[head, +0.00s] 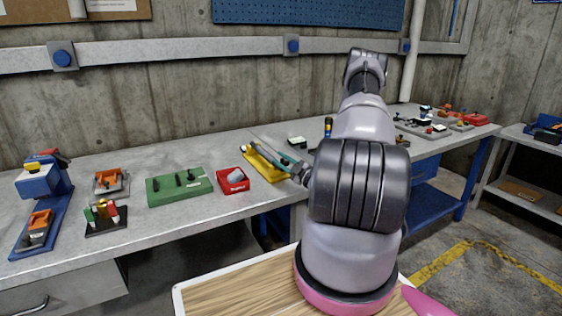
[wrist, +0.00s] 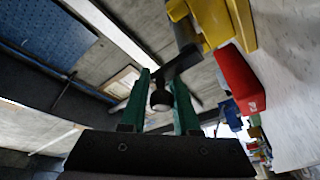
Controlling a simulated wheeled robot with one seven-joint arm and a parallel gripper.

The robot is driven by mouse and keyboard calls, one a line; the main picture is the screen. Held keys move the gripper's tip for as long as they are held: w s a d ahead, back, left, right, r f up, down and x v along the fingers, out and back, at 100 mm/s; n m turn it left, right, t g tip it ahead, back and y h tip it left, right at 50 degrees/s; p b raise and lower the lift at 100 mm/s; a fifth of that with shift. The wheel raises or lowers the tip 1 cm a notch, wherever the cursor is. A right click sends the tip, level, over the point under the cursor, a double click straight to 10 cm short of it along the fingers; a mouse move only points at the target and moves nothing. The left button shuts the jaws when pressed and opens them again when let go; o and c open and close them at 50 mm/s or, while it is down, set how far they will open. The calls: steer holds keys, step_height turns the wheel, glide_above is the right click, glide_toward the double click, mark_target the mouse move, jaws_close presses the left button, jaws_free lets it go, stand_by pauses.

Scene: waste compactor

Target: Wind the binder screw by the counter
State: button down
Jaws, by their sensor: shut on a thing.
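A yellow device (head: 262,166), which looks like the binder, lies on the workbench. Its yellow body also shows at the top of the wrist view (wrist: 209,20). A dark crank-like bar (wrist: 183,63) reaches from it to a round dark knob (wrist: 160,99). My gripper (wrist: 159,90) has its green fingers on either side of this knob, shut on it. In the head view my gripper (head: 287,163) is at the right end of the yellow device, and my arm hides part of the bench there. I cannot make out the counter's reading.
A red bin (head: 232,186) stands just left of the yellow device, with a green block (head: 179,188) further left. A blue fixture (head: 43,205) is at the bench's left end. A small dark box with a pale top (head: 297,142) is behind the gripper. Bare benchtop (head: 180,162) lies behind the green block.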

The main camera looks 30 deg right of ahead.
steer(key=shift+s+f, duration=0.1)
steer(key=shift+f, duration=0.05)
steer(key=c, duration=1)
jaws_free()
steer(key=v, duration=1)
steer(key=shift+s, duration=0.3)
steer(key=shift+d, duration=0.1)
